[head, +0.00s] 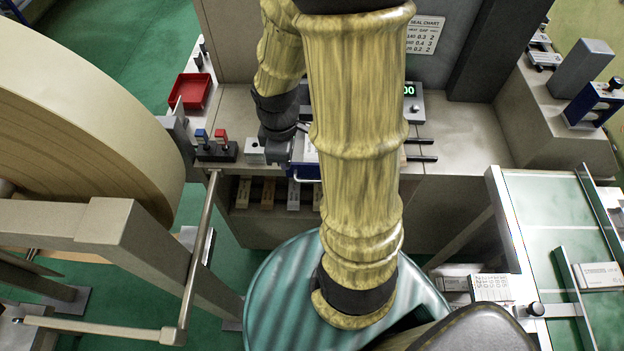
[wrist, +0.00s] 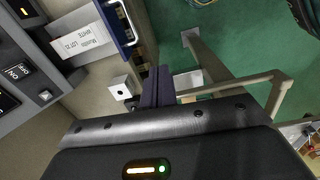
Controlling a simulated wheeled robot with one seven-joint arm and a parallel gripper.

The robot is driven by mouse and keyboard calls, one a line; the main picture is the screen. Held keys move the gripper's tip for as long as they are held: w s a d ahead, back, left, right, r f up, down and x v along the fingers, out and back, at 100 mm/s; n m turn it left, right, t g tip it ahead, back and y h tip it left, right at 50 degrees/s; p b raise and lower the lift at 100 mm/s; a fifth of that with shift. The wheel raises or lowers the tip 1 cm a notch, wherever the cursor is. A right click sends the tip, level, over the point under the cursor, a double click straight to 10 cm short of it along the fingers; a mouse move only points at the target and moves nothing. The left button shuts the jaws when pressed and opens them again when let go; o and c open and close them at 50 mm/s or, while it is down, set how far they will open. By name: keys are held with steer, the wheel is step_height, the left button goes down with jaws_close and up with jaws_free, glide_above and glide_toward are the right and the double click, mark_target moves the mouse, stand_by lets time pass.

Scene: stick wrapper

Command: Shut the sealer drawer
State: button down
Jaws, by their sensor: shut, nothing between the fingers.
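The sealer drawer (wrist: 118,22) shows in the wrist view at the upper left, with a blue front and a pale bar handle. It stands open, and a white labelled pack (wrist: 80,43) lies in it. In the head view the drawer (head: 302,172) is partly hidden behind my arm. My gripper (wrist: 157,86) is shut and empty. In the wrist view its dark fingers are to the lower right of the drawer front, apart from it. In the head view the fingertips are hard to make out beside the drawer.
A small pale block with a black knob (wrist: 120,86) stands near my fingers. The sealer's ON/OFF panel (wrist: 14,82) is at the wrist view's left. In the head view, a large paper roll (head: 90,110) stands left, a red tray (head: 190,91) behind, and a green-topped conveyor (head: 545,205) right.

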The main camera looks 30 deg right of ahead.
steer(key=d+f+n+g, duration=0.2)
steer(key=d+f+n, duration=0.15)
steer(key=n, duration=0.45)
steer(key=n+g+y, duration=0.1)
steer(key=n+y, duration=0.1)
steer(key=n, duration=0.9)
glide_above(312, 181)
steer(key=s, duration=0.2)
step_height(312, 181, down, 4)
steer(key=shift+w+a+f, duration=0.1)
steer(key=shift+w+a, duration=0.15)
steer(key=shift+a, duration=0.2)
steer(key=shift+f, duration=0.15)
steer(key=x, duration=1)
steer(key=w+d+p, duration=0.1)
steer(key=w+d+r+p, duration=0.1)
steer(key=w, duration=0.1)
steer(key=shift+p, duration=0.35)
steer(key=shift+w, duration=0.1)
